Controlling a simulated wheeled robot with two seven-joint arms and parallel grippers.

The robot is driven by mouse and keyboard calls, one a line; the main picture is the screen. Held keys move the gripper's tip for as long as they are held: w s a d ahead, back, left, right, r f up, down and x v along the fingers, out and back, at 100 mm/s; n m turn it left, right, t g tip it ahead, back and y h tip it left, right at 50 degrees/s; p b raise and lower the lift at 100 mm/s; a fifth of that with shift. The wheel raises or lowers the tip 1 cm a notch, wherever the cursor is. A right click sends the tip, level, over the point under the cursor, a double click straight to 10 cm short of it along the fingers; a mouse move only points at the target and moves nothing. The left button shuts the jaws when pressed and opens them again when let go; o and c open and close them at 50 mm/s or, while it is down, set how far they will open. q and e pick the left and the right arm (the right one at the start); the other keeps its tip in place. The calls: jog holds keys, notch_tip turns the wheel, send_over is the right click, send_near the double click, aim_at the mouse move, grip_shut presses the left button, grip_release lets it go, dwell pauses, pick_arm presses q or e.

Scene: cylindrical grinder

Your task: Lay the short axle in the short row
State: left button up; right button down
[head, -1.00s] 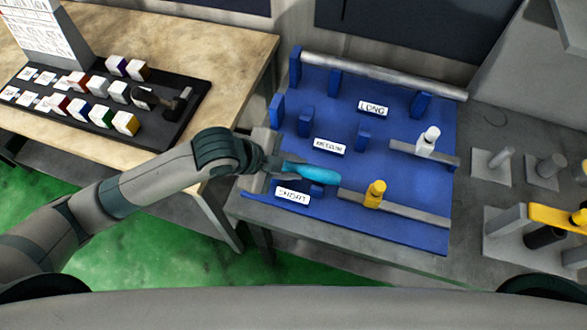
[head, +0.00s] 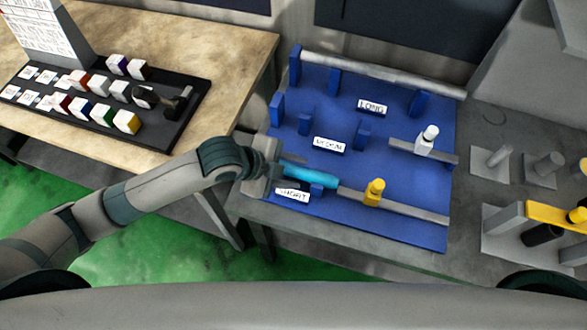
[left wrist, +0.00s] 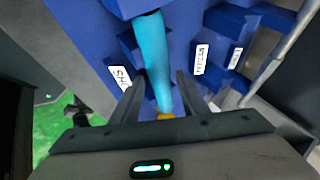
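The short axle, a cyan rod (head: 310,175), lies over the short row of the blue rack (head: 390,215), beside the SHORT label (head: 292,195). In the left wrist view the axle (left wrist: 155,55) runs lengthwise between blue supports. I cannot tell whether it is fully seated in them. My left gripper (head: 283,176) is at the axle's left end in the head view. In the left wrist view its two fingers (left wrist: 160,92) stand apart, one on each side of the axle, with gaps visible. My right gripper is not in view.
A grey bar with a yellow knob (head: 375,192) lies just right of the axle; another has a white knob (head: 427,140). A long grey rod (head: 385,76) lies along the rack's back. Grey posts (head: 498,155) stand right. A table with coloured blocks (head: 126,121) is at left.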

pick_arm(q)
jog(key=shift+a+r, duration=0.1)
jog(key=shift+r, duration=0.25)
jog(key=b+v, duration=0.2)
jog(key=v, duration=0.9)
jog(key=shift+a+r, duration=0.25)
jog(key=shift+s, duration=0.15)
